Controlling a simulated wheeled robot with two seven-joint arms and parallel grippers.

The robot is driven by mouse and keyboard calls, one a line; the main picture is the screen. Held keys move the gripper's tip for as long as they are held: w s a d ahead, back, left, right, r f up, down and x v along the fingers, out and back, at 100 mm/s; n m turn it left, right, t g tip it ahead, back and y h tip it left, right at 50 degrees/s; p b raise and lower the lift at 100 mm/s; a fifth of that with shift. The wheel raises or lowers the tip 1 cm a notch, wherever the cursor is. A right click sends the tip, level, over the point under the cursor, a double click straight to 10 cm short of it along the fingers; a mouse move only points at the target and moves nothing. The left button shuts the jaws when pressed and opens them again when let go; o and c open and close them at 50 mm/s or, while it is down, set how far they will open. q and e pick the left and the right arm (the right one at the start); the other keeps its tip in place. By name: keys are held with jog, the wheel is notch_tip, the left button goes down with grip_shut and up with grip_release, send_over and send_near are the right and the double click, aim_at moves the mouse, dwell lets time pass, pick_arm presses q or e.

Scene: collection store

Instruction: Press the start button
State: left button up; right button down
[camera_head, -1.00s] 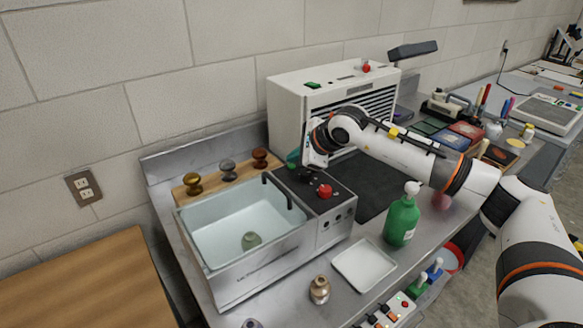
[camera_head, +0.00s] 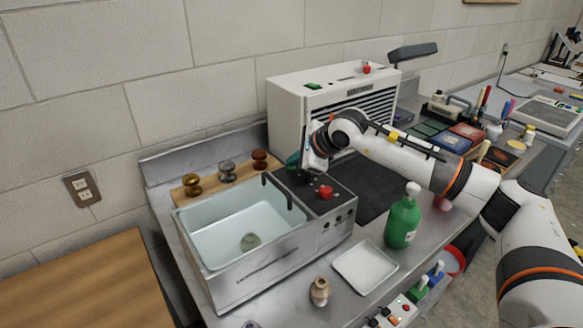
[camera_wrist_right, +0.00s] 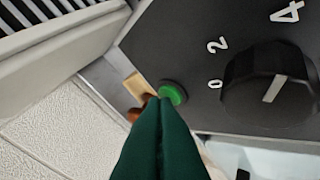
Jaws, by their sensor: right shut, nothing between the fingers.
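The green start button (camera_wrist_right: 173,94) is a small round button on the dark panel of the tank machine, beside the black dial (camera_wrist_right: 268,88) marked 0, 2, 4. My right gripper (camera_wrist_right: 158,100) has its green fingers pressed together and empty. In the wrist view its tips overlap the lower left edge of the button; I cannot tell whether they touch it. In the head view my right gripper (camera_head: 304,174) hangs over the back of the panel and hides the green button. My left gripper is not in view.
The water-filled tank (camera_head: 240,228) is left of the panel. A red knob (camera_head: 326,192) stands on the panel's front. A white cabinet (camera_head: 285,120) with vents is behind. A green bottle (camera_head: 403,218) and white tray (camera_head: 365,266) stand on the right.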

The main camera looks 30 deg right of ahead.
jog(key=shift+f, duration=0.25)
jog(key=shift+r, duration=0.1)
dwell(0.3)
jog(key=shift+r, duration=0.8)
jog(key=shift+r+p, duration=1.5)
jog(key=shift+r, duration=1.05)
jog(key=shift+f, duration=0.15)
